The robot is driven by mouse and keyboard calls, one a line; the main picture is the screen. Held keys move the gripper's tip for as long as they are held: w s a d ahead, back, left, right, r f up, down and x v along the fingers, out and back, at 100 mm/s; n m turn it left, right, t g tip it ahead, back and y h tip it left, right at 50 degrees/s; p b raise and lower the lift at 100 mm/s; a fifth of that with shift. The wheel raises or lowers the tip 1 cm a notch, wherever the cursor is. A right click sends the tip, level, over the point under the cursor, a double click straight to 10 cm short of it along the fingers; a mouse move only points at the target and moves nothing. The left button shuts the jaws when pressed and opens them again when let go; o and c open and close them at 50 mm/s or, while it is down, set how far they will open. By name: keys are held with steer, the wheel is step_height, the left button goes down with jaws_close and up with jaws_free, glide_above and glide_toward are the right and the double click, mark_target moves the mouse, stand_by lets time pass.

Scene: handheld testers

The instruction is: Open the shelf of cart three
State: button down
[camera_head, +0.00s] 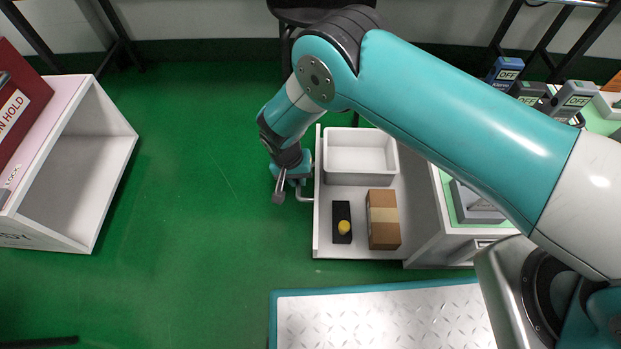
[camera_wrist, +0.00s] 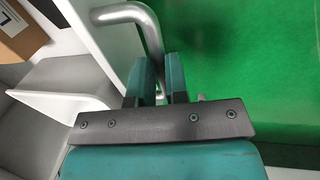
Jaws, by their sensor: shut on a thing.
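The pull-out shelf (camera_head: 355,249) of the cart on the right stands out from the cart body (camera_head: 437,240), with its contents in view from above. Its grey bar handle (camera_head: 304,194) is on the shelf's left front face. My gripper (camera_head: 289,187) is at that handle, partly hidden by my wrist. In the wrist view the bent metal handle (camera_wrist: 151,35) runs down between the two teal fingers of my gripper (camera_wrist: 162,72), which is shut on it. The cart's number is not readable here.
The shelf holds a white bin (camera_head: 360,157), a cardboard box (camera_head: 383,220) and a black box with a yellow button (camera_head: 342,222). Testers (camera_head: 504,72) stand on the cart's top. A white open-fronted cart (camera_head: 88,170) is at left. Green floor (camera_head: 200,180) between is clear.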

steer(key=shift+s+a, duration=0.1)
steer(key=shift+a, duration=0.05)
steer(key=c, duration=1.1)
jaws_free()
steer(key=a+r+p, duration=0.1)
steer(key=r+p, duration=0.1)
steer(key=r, duration=0.3)
steer(key=a+r+p, duration=0.1)
steer(key=r+p, duration=0.2)
steer(key=r, duration=0.3)
steer(key=a+r+p, duration=0.1)
steer(key=r+p, duration=0.1)
steer(key=r, duration=0.4)
steer(key=shift+w+r+p, duration=0.15)
steer(key=shift+w+p, duration=0.05)
steer(key=shift+p, duration=0.1)
